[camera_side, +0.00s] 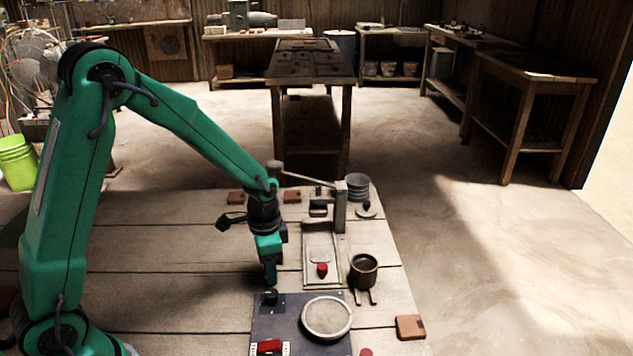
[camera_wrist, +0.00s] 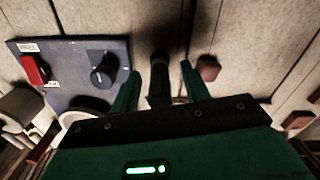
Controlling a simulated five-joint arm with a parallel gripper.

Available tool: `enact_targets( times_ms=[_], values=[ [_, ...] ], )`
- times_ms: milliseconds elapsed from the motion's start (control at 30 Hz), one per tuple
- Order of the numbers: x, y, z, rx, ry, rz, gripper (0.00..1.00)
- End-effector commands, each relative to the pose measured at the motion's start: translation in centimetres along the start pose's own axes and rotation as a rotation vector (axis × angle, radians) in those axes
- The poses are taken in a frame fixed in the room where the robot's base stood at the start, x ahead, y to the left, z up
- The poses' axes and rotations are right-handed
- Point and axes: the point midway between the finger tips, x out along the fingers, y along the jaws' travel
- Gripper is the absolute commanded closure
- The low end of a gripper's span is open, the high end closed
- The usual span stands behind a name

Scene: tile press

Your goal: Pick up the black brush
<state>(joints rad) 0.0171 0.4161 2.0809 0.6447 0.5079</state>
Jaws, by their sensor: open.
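The black brush (camera_wrist: 158,88) appears in the wrist view as a dark upright shape between my two green fingers, with a gap on each side. My gripper (camera_wrist: 160,70) is open around it. In the side view my gripper (camera_side: 270,276) points down over the planks, just behind the dark control panel (camera_side: 290,303). The brush cannot be made out clearly there, as the fingers cover that spot.
The panel carries a black knob (camera_wrist: 103,70), a red switch (camera_wrist: 35,69) and a round pale dish (camera_side: 327,318). To the right stand a press (camera_side: 341,208) and a brown pot (camera_side: 363,271). Brown tiles lie near the table's edges. The left planks are clear.

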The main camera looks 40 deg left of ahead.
Motion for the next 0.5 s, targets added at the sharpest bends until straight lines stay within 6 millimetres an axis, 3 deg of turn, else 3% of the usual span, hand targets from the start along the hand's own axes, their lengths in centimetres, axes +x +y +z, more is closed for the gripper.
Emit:
enact_targets(
  times_ms=[200, 433, 500],
  values=[
    [-0.03, 0.00, 0.00, 0.000, 0.000, 0.000, 0.54],
    [-0.03, -0.01, -0.01, 0.000, 0.000, 0.000, 0.99],
    [-0.04, -0.01, -0.01, 0.000, 0.000, 0.000, 1.00]
  ],
)
